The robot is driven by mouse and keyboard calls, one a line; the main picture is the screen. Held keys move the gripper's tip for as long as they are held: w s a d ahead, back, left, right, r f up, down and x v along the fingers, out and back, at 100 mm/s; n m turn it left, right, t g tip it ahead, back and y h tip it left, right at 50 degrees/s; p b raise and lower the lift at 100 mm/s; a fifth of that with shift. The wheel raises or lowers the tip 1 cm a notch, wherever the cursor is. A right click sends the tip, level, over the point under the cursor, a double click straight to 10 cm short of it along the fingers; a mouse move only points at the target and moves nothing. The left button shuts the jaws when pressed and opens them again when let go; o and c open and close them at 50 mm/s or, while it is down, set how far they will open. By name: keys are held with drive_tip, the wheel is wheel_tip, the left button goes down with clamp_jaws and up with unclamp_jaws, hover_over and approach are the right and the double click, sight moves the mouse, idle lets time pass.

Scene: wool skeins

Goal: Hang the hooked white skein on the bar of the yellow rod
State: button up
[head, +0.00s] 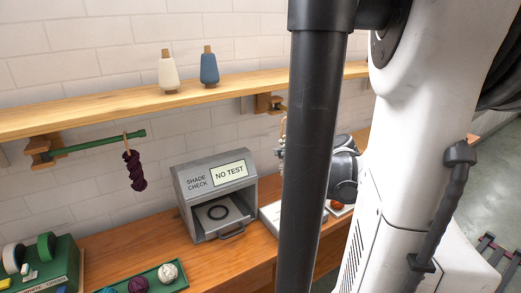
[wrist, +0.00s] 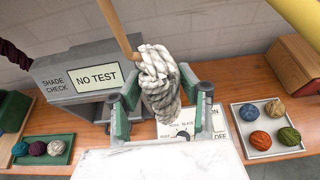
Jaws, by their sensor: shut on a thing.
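The white skein (wrist: 160,80) is in my gripper (wrist: 163,98), between its two green-and-grey fingers. Its wooden hook (wrist: 119,28) rises from the top and leans up to the left, out of the wrist view. A sliver of the skein (head: 281,152) shows in the head view, mostly hidden by my black column. A thick yellow bar (wrist: 297,16) crosses the top right corner of the wrist view, apart from the skein and hook. In the head view the yellow rod's bar is hidden behind the column.
A green rod (head: 95,143) under the shelf (head: 130,106) carries a dark purple skein (head: 134,170). The grey shade check box (head: 215,193) stands on the bench, reading NO TEST. Yarn balls lie in a green tray (wrist: 41,162) and a white tray (wrist: 290,149).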

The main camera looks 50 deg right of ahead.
drive_tip(key=s+d+f+b, duration=0.2)
drive_tip(key=s+d, duration=0.1)
drive_tip(key=d, duration=0.7)
drive_tip(key=shift+d+f, duration=0.25)
idle(0.8)
idle(0.4)
drive_tip(key=o, duration=1.2)
drive_tip(key=v, duration=1.2)
